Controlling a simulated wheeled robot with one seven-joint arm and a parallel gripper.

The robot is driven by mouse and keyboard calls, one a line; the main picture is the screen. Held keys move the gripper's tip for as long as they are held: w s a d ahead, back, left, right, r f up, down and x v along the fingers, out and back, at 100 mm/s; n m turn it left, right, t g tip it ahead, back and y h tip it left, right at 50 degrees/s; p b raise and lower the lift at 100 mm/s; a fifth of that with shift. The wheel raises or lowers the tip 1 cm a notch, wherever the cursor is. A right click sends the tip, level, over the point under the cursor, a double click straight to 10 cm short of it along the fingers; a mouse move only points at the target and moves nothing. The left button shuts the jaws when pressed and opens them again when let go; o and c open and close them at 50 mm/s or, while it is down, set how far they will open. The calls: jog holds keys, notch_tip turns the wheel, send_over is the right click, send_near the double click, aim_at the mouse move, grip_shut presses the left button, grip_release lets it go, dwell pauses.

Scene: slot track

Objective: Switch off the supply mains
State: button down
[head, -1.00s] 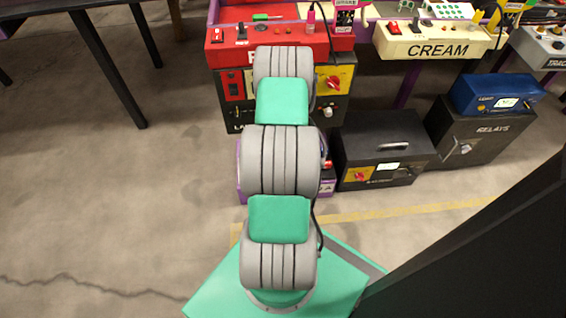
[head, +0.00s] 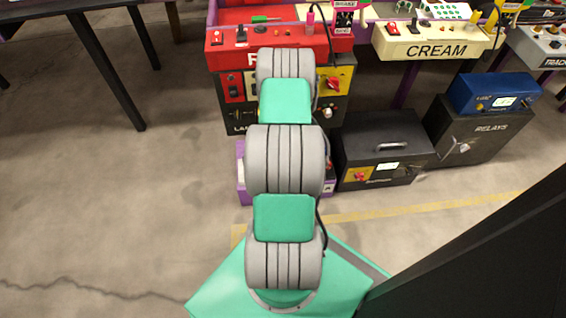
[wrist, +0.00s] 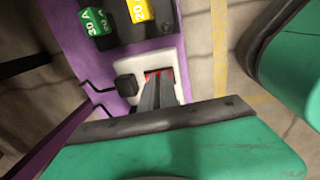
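A purple supply box (wrist: 82,50) fills the upper left of the wrist view. On it is a white plate (wrist: 126,99) with a red switch (wrist: 150,73), mostly covered by my fingertips. My gripper (wrist: 157,80) has its two grey fingers together, with the tips at the switch; I cannot tell whether they touch it or which way it is set. A black block (wrist: 127,86) sits on the plate to the left of the fingers. In the head view the purple box (head: 242,182) stands on the floor, largely hidden behind my arm.
Green (wrist: 96,21) and yellow (wrist: 139,10) fuses sit above the plate. In the head view a black box with a handle (head: 375,135) stands right of the purple box, near a relay cabinet (head: 480,135). A red control panel (head: 225,58) stands behind.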

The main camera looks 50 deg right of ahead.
jog(key=shift+s+a+f, duration=0.1)
jog(key=shift+s+a, duration=0.1)
jog(key=shift+a, duration=0.2)
notch_tip(320, 180, up, 14)
jog(key=s+p, duration=0.1)
jog(key=p, duration=0.6)
jog(key=shift+a, duration=0.4)
